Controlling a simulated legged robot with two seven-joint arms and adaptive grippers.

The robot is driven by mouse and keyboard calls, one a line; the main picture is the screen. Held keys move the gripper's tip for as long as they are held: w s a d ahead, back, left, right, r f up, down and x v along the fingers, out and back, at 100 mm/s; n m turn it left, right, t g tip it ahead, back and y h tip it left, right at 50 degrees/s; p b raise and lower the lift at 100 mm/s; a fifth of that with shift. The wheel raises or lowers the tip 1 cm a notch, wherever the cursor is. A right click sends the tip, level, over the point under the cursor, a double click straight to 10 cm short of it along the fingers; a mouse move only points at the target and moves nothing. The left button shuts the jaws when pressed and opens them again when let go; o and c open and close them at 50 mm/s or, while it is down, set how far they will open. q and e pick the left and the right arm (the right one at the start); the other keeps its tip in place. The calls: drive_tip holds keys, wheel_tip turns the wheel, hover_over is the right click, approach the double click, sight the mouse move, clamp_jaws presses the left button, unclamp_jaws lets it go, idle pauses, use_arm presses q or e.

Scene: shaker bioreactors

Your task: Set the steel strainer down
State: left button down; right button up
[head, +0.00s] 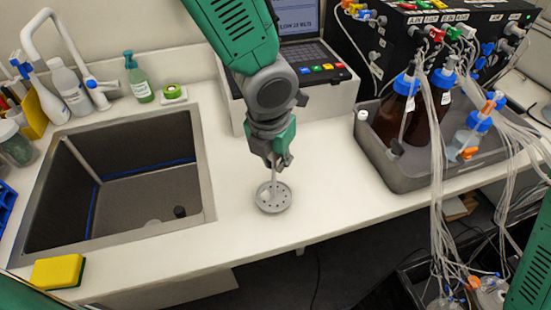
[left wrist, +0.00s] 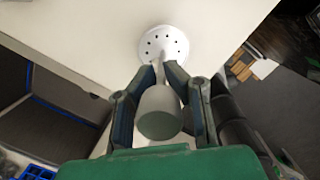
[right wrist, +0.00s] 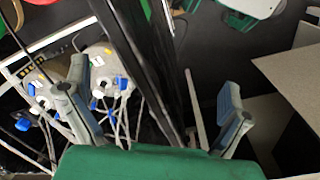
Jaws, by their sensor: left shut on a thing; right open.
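The steel strainer (head: 273,197) is a round disc with small holes and an upright stem. It is at the counter, right of the sink; I cannot tell if it touches the surface. My left gripper (head: 278,160) is above it, shut on its stem. In the left wrist view the strainer's perforated disc (left wrist: 164,45) shows beyond the fingertips of the left gripper (left wrist: 160,75), over the white counter. My right gripper (right wrist: 155,115) is open and empty, away from the strainer; its fingers are wide apart in the right wrist view.
The sink (head: 130,190) lies left of the strainer, with a yellow sponge (head: 57,271) at its front edge. A grey tray (head: 400,180) with brown bottles stands to the right. White counter (head: 330,185) is clear between them. Tubes hang at the right.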

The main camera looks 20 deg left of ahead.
use_arm(q)
drive_tip(key=shift+d, duration=0.1)
drive_tip(key=c, duration=1.6)
unclamp_jaws()
drive_tip(key=r, duration=0.4)
drive_tip(key=s+r, duration=0.1)
drive_tip(key=r, duration=0.7)
drive_tip(key=shift+s+a+p, duration=0.25)
drive_tip(key=shift+s+p, duration=0.1)
drive_tip(key=shift+s, duration=0.05)
